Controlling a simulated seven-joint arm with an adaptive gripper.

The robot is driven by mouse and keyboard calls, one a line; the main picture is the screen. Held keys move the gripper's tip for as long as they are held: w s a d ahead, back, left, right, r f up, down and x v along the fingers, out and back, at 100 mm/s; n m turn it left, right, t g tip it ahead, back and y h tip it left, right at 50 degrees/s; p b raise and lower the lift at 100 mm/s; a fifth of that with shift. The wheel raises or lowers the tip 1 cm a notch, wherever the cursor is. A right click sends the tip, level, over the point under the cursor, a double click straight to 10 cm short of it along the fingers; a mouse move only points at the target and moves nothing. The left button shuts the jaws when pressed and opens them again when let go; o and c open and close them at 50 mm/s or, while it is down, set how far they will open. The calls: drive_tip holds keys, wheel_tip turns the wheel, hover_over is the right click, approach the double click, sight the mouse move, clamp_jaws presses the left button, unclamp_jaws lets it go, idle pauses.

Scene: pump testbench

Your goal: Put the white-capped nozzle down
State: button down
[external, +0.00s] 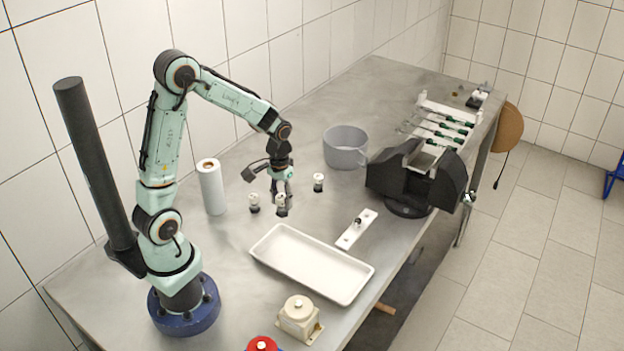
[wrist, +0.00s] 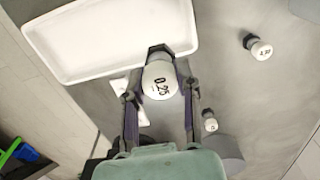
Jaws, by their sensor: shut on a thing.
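The white-capped nozzle (external: 281,201) is a small dark piece with a white top, between the fingers of my gripper (external: 282,194). In the wrist view its cap (wrist: 160,82) reads 0.25, and my gripper (wrist: 163,92) is shut on it, with one finger on each side. The nozzle looks upright and close to the table top; I cannot tell whether its base touches. Two similar white-capped nozzles stand apart from it: one to the left (external: 254,202) and one to the right (external: 318,182). They also show in the wrist view, nearer (wrist: 258,47) and smaller (wrist: 210,121).
A white tray (external: 283,278) lies in front of the nozzles. A white plate (external: 352,238), a grey pot (external: 345,155) and the black testbench device (external: 398,178) stand to the right. A paper roll (external: 211,187) stands left. Bare table lies around the nozzles.

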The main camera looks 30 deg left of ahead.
drive_tip(key=shift+s+m, duration=0.15)
drive_tip(key=shift+m, duration=0.15)
drive_tip(key=shift+r+m, duration=0.15)
drive_tip(key=shift+m, duration=0.25)
drive_tip(key=shift+w+a+r+m, duration=0.1)
drive_tip(key=shift+w+a+m, duration=0.1)
drive_tip(key=shift+w+m, duration=0.2)
drive_tip(key=w+a+n, duration=0.2)
drive_tip(key=w+a, duration=0.2)
drive_tip(key=a, duration=1)
drive_tip(key=w+f, duration=0.3)
drive_tip(key=w, duration=0.1)
drive_tip(key=w+a+f, duration=0.1)
drive_tip(key=w+f, duration=0.4)
drive_tip(key=w, duration=0.2)
drive_tip(key=shift+w+a+f, duration=0.35)
drive_tip(key=shift+a+f, duration=0.05)
drive_tip(key=shift+w+f, duration=0.4)
drive_tip(key=shift+w+a+f, duration=0.1)
drive_tip(key=shift+w+f, duration=0.05)
drive_tip(key=shift+f, duration=1.6)
